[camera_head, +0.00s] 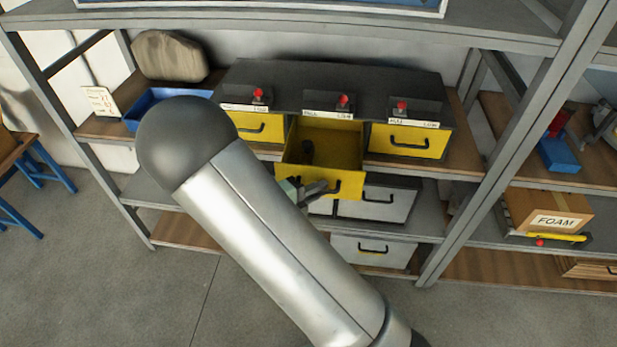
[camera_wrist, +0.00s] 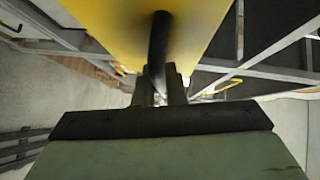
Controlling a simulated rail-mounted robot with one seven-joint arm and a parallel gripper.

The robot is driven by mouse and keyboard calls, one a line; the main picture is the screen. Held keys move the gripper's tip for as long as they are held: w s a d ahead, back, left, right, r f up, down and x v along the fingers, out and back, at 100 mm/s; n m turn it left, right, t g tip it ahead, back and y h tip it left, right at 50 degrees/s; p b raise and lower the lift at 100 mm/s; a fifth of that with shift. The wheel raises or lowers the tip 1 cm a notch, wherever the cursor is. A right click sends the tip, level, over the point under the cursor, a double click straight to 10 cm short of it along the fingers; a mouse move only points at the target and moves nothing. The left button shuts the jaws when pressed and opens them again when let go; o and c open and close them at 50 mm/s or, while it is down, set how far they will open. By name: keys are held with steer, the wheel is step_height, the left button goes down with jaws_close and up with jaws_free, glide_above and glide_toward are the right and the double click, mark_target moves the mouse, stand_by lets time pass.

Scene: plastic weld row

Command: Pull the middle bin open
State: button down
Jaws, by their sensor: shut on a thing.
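The middle bin (camera_head: 310,178) is a yellow drawer in a dark cabinet (camera_head: 345,75). My gripper (camera_head: 312,192) is at the front of this bin. In the wrist view my gripper (camera_wrist: 160,85) is shut on the bin's dark handle (camera_wrist: 158,45), below the yellow front (camera_wrist: 110,25). My arm hides part of the shelf left of the bin.
The left bin (camera_head: 262,127) and right bin (camera_head: 408,141) are shut. Grey drawers (camera_head: 376,203) sit below. A blue tray (camera_head: 165,102) and a stone-like block (camera_head: 168,56) stand at left. A shelf post (camera_head: 520,140) rises at right, beside a FOAM box (camera_head: 548,212).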

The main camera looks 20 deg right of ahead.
steer(key=c, duration=1.5)
jaws_free()
steer(key=shift+a, duration=0.1)
steer(key=b+v, duration=0.2)
steer(key=v, duration=1.5)
steer(key=shift+s+a, duration=0.1)
